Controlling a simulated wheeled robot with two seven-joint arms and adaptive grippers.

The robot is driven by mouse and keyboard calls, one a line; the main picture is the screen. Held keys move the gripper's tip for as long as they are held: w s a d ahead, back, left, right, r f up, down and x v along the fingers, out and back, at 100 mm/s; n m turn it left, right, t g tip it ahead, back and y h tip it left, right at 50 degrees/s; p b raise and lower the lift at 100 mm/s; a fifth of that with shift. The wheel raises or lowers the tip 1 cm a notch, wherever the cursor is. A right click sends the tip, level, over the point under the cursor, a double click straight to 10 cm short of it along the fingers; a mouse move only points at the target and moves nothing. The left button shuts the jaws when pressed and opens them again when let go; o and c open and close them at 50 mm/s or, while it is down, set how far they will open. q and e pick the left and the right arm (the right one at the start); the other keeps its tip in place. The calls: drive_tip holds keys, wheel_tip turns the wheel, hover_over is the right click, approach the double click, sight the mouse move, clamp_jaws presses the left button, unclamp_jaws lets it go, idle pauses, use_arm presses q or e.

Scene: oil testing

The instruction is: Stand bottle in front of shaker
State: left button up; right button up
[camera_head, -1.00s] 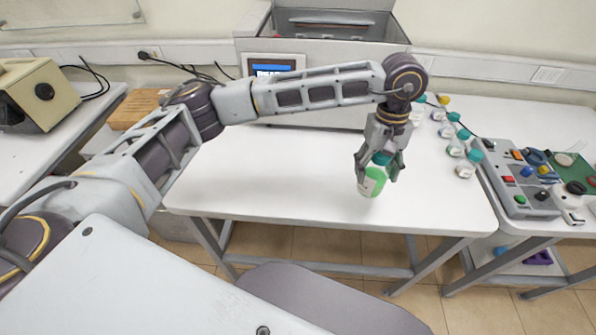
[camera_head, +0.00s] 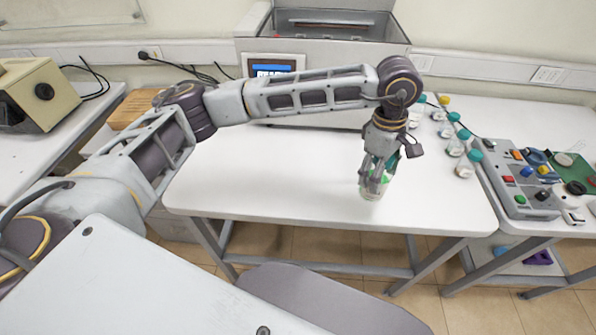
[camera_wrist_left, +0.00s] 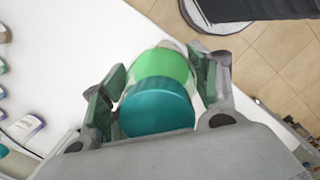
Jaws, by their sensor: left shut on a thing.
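My left gripper (camera_head: 378,172) is shut on a bottle (camera_head: 374,192) with a teal cap and green contents. In the head view the bottle hangs near the front edge of the white table, partly hidden by the fingers, and looks close to upright. I cannot tell whether its base touches the table. In the left wrist view, the teal cap (camera_wrist_left: 158,106) and green body (camera_wrist_left: 164,66) sit between the two fingers. The shaker (camera_head: 325,28) appears to be the large grey box with an open lid and a lit screen at the back of the table. My right gripper is not in view.
Several teal-capped bottles (camera_head: 456,143) stand along the table's right side. A grey control box (camera_head: 515,180) with coloured buttons is at far right. A beige device (camera_head: 38,92) stands on the left table. The white table's middle (camera_head: 270,175) is clear.

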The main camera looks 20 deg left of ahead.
use_arm(q)
drive_tip(key=shift+n, duration=0.6)
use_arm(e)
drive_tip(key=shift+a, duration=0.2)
use_arm(q)
drive_tip(key=shift+n, duration=0.4)
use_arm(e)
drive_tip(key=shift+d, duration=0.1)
use_arm(q)
drive_tip(key=shift+r+n, duration=0.1)
drive_tip(key=shift+n, duration=0.2)
